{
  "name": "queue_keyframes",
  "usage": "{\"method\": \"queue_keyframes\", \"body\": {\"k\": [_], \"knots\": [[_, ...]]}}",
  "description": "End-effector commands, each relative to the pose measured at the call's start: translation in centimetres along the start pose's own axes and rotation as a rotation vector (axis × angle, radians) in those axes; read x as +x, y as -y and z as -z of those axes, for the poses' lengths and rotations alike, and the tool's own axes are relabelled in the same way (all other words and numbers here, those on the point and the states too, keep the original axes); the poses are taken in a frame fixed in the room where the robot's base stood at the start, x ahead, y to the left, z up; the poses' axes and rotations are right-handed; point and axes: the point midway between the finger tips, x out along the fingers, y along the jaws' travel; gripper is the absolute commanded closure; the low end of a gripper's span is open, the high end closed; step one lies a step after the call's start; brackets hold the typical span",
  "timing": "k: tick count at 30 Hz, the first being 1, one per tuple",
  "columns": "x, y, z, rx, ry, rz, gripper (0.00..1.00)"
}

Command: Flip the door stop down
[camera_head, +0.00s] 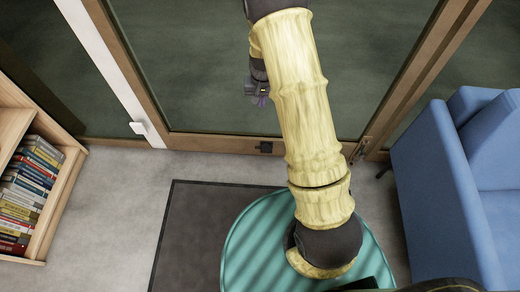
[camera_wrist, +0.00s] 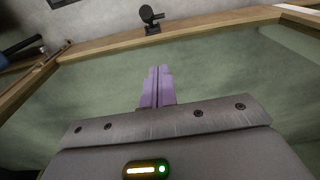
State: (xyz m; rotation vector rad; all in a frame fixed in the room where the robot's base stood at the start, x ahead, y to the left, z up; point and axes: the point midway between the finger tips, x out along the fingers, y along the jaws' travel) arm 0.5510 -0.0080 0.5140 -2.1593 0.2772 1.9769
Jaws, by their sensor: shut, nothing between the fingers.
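The door stop (camera_head: 265,147) is a small black fitting on the bottom wooden rail of the glass door (camera_head: 200,80). In the head view a short stub points left from it.
A bookshelf (camera_head: 62,205) stands at the left and a blue armchair (camera_head: 430,190) at the right. A dark mat (camera_head: 190,235) lies before the door. A white post (camera_head: 115,70) and a hinge-like metal fitting (camera_head: 362,150) flank the door. Grey floor between shelf and mat is clear.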

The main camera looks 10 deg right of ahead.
Motion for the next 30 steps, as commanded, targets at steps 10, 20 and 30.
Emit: {"method": "queue_keyframes", "body": {"k": [10,20,30], "knots": [[13.6,0.2,1.3,0.034,0.018,-0.022,1.0],[14.4,0.2,1.5,0.038,0.02,-0.024,1.0],[16.1,0.2,1.4,0.038,0.021,-0.024,1.0]]}}
